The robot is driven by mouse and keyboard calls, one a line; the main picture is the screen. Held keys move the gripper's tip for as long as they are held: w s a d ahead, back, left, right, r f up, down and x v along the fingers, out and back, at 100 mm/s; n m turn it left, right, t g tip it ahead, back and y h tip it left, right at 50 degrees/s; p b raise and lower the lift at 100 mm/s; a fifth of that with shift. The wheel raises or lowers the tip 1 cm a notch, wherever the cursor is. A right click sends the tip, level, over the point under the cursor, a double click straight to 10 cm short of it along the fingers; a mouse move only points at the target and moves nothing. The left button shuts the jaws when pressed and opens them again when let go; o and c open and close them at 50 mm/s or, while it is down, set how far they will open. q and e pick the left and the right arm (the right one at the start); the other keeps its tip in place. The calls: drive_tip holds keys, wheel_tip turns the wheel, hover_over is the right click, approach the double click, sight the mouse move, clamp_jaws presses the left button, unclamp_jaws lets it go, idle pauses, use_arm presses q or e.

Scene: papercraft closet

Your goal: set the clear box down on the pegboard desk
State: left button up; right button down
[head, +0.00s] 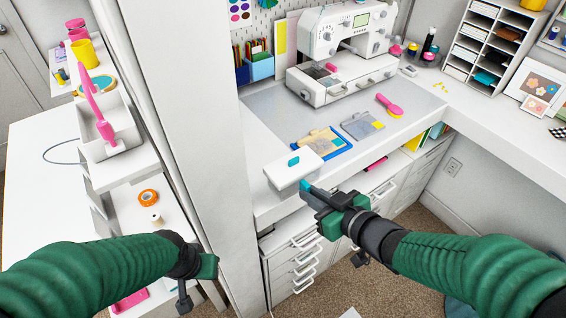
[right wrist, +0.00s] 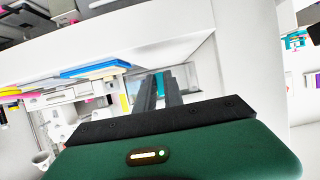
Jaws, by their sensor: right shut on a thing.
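The clear box (head: 296,166) has a pale lid with a teal piece on top, and shows at the front left part of the pegboard desk (head: 392,143) in the head view. My right gripper (head: 306,190) is shut on the box at its near side. In the right wrist view its fingers (right wrist: 160,92) reach toward the box (right wrist: 203,72), with teal between them. The box looks level; I cannot tell whether its underside touches the desk. My left gripper (head: 185,295) is at the lower left, away from the desk, and its jaws do not show clearly.
A sewing machine (head: 340,50) stands at the back of the desk on a grey mat (head: 268,108). A white column (head: 190,120) rises at the left.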

sight(303, 186)
drive_tip(key=x, duration=0.4)
drive_tip(key=shift+w+r+b, duration=0.2)
drive_tip(key=shift+r+b, duration=0.15)
drive_tip(key=shift+b, duration=0.05)
drive_tip(key=w, duration=0.2)
drive_tip(key=w+a, duration=0.2)
drive_tip(key=w, duration=0.1)
drive_tip(key=shift+w+a+f, duration=0.15)
drive_tip(key=shift+w+f, duration=0.1)
drive_tip(key=shift+w, duration=0.05)
drive_tip(key=shift+w+a, duration=0.2)
drive_tip(key=shift+a, duration=0.1)
drive_tip(key=f, duration=0.1)
drive_tip(key=a+f+b, duration=0.1)
drive_tip(key=f, duration=0.1)
drive_tip(key=shift+w+f, duration=0.15)
drive_tip(key=shift+f, duration=0.05)
drive_tip(key=shift+d+f, duration=0.1)
drive_tip(key=shift+d, duration=0.2)
drive_tip(key=c, duration=1.5)
unclamp_jaws()
use_arm(q)
drive_tip(key=shift+d+f, duration=0.1)
drive_tip(key=shift+d, duration=0.25)
use_arm(e)
drive_tip(key=shift+o, duration=0.2)
